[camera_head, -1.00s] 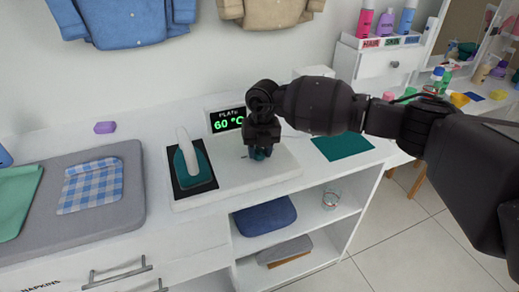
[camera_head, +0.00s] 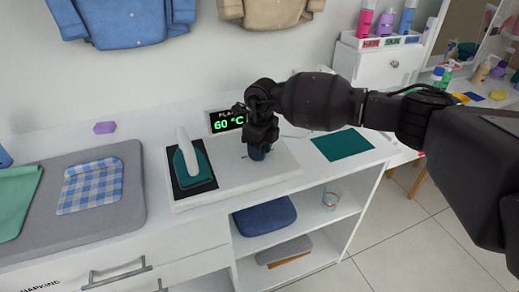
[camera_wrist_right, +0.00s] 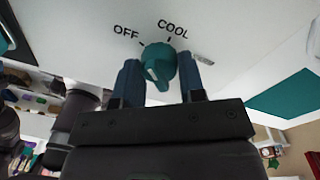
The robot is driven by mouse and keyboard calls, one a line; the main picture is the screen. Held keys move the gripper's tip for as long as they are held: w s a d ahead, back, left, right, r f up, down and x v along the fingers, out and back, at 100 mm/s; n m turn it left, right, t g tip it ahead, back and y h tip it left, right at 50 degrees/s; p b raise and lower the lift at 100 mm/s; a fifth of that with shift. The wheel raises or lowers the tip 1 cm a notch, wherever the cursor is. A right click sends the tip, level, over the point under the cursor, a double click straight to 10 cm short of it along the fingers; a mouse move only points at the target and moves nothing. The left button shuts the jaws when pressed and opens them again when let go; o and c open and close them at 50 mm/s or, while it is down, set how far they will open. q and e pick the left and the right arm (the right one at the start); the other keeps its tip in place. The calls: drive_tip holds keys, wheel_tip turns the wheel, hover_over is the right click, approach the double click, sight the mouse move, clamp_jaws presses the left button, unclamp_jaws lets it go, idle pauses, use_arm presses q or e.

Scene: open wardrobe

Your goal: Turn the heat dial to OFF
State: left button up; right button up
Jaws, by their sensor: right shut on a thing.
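The teal heat dial (camera_wrist_right: 158,60) sits on the white plate unit, with the printed words OFF (camera_wrist_right: 125,32) and COOL (camera_wrist_right: 173,29) beside it. A pale mark shows on its grip, but I cannot tell its exact setting. My right gripper (camera_wrist_right: 160,80) has its blue fingers on either side of the dial and is shut on it. In the head view the right gripper (camera_head: 258,148) hides most of the dial. The display (camera_head: 227,122) behind reads 60 °C in green, its title partly covered. My left gripper is not in view.
A teal iron (camera_head: 192,165) stands on a dark pad left of the dial. A grey mat (camera_head: 125,205) with folded cloths lies farther left. A teal mat (camera_head: 342,145) lies to the right.

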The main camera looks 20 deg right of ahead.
drive_tip(key=n, duration=0.4)
drive_tip(key=shift+b, duration=0.3)
drive_tip(key=shift+n, duration=0.8)
